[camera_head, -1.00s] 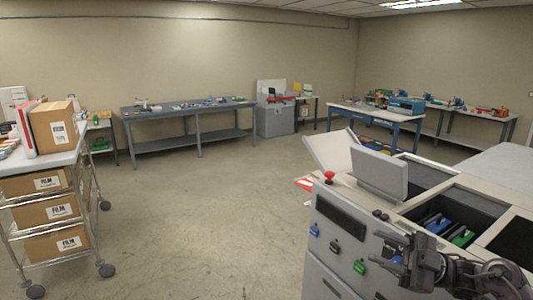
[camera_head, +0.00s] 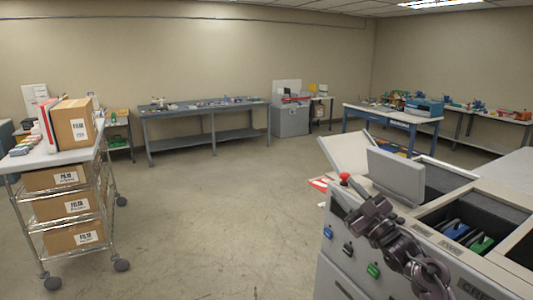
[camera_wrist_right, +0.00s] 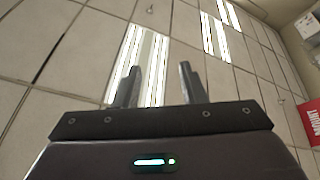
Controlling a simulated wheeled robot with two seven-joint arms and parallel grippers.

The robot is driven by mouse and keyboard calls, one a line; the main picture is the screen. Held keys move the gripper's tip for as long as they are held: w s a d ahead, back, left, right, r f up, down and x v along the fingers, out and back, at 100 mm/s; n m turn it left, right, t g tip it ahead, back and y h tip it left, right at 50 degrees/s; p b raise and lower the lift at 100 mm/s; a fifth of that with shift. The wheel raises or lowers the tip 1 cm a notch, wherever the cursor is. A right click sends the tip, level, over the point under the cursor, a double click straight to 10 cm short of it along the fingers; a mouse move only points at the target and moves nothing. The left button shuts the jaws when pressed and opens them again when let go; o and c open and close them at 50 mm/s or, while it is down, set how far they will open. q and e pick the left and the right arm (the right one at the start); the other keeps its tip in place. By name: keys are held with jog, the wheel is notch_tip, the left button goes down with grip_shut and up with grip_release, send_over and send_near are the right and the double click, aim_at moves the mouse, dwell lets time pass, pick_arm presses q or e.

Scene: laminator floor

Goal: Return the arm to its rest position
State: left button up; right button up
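My right arm reaches up from the lower right in the head view, in front of the grey machine (camera_head: 335,262). Its dark gripper (camera_head: 353,187) points upward near the machine's red knob (camera_head: 345,177). In the right wrist view the two fingers (camera_wrist_right: 160,80) stand apart with nothing between them, and the ceiling is behind them. My left gripper is in neither view.
The machine has an upright grey panel (camera_head: 397,175) and an open bay with blue (camera_head: 455,230) and green (camera_head: 482,243) items. A wire cart (camera_head: 75,157) with film boxes stands at left. Workbenches line the back. The middle floor (camera_head: 220,210) is clear.

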jog(key=w+d+f+m+h, duration=0.2)
jog(key=d+f+m+h, duration=0.25)
jog(key=d+h, duration=0.25)
jog(key=w+d+f+m+h, duration=0.2)
jog(key=d+f+m+h, duration=0.1)
jog(key=d+m+h, duration=0.25)
jog(key=s+a+f+g+b, duration=0.1)
jog(key=s+f+g+b, duration=0.2)
jog(key=f, duration=1.1)
jog(key=s+a+f+g, duration=0.15)
jog(key=s+f, duration=0.45)
jog(key=f, duration=0.8)
jog(key=s+f+g+b, duration=0.2)
jog(key=s+f+g, duration=0.15)
jog(key=f, duration=1.05)
jog(key=s+a+f+g+b, duration=0.25)
jog(key=s+f+g, duration=0.25)
jog(key=s+f, duration=1.75)
jog(key=s+a+f+g, duration=0.1)
jog(key=s+f, duration=0.3)
jog(key=s, duration=0.6)
jog(key=s+a+f+g+b, duration=0.1)
jog(key=s+f, duration=0.4)
jog(key=s, duration=0.5)
jog(key=s+a+f+g+b, duration=0.1)
jog(key=s+a+f+g, duration=0.2)
jog(key=s, duration=0.8)
jog(key=shift+a+f, duration=0.15)
jog(key=shift+f, duration=0.55)
jog(key=shift+y, duration=0.25)
